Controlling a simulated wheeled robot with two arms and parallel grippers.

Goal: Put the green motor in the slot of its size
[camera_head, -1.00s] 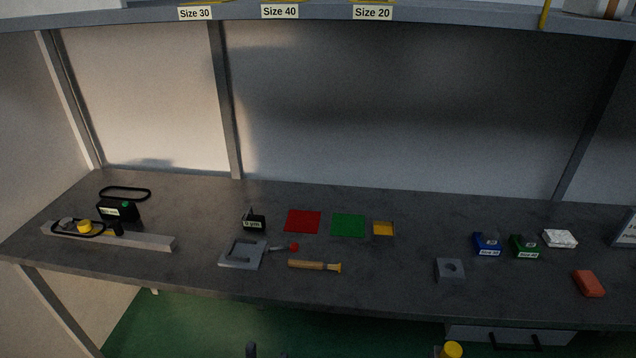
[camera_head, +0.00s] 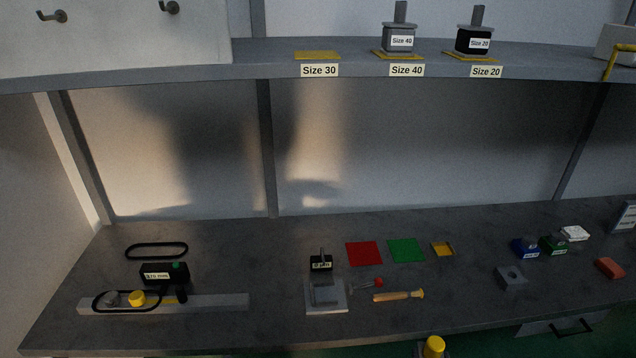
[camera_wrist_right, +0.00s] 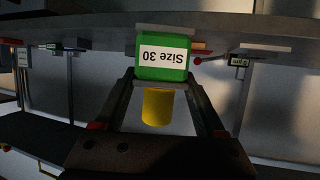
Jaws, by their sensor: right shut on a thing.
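The green motor (camera_wrist_right: 162,68) shows in the right wrist view with an upside-down "Size 30" label. My right gripper (camera_wrist_right: 160,84) is shut on it, a finger at each side. A yellow cylinder (camera_wrist_right: 158,106) shows between the fingers beside the motor. In the head view only a yellow round top (camera_head: 434,345) shows at the bottom edge; the motor is out of frame. On the shelf, the Size 30 slot (camera_head: 318,55) is a bare yellow pad. The Size 40 slot (camera_head: 377,54) holds a grey motor (camera_head: 398,40). The Size 20 slot (camera_head: 450,55) holds a black motor (camera_head: 474,41). My left gripper is not in view.
The shelf (camera_head: 200,75) runs above the bench (camera_head: 270,240). A white box (camera_head: 615,44) and yellow bar (camera_head: 612,62) stand at its right. Below are red (camera_head: 364,254) and green (camera_head: 406,250) squares, a tool (camera_head: 397,296), a belt (camera_head: 157,251) and blocks (camera_head: 512,277).

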